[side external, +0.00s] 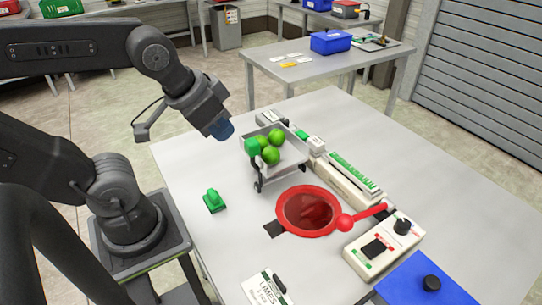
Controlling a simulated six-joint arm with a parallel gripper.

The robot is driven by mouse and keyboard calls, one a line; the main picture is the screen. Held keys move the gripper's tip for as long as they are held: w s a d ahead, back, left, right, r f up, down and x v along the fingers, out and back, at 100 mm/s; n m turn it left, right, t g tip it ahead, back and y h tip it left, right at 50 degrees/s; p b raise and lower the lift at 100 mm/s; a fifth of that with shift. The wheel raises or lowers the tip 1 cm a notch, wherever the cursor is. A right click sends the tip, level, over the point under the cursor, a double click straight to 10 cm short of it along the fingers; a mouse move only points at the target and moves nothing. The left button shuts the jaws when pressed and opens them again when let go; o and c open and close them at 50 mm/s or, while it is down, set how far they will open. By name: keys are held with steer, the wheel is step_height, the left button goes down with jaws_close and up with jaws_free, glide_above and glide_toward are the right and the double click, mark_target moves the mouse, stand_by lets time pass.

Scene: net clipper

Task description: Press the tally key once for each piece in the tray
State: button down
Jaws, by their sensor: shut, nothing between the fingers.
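A grey tray (293,158) stands raised on dark legs near the middle of the table. Three lime-green round pieces (271,156) lie in it, and a darker green knob (252,147) shows at its left corner. My gripper (224,131), with blue fingertips, is shut and empty, above the table to the left of the tray and apart from it. No key is clearly labelled as the tally key. A beige box (361,262) with a black rocker key (374,248) and a black knob stands at the right.
A red round dish (286,215) with a red ball-ended handle lies in front of the tray. A long beige unit with a green strip (356,172) runs behind it. The left table area is mostly clear.

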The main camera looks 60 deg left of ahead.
stand_by(0.6)
steer(key=h, duration=0.7)
glide_above(302, 133)
step_height(302, 133, down, 8)
steer(key=f, duration=0.1)
steer(key=shift+w+a+r+m+t, duration=0.1)
steer(key=shift+a+r+m+t, duration=0.05)
steer(key=shift+r+m+t, duration=0.15)
steer(key=shift+f, duration=0.15)
steer(key=shift+f, duration=4.35)
steer(key=shift+f, duration=0.1)
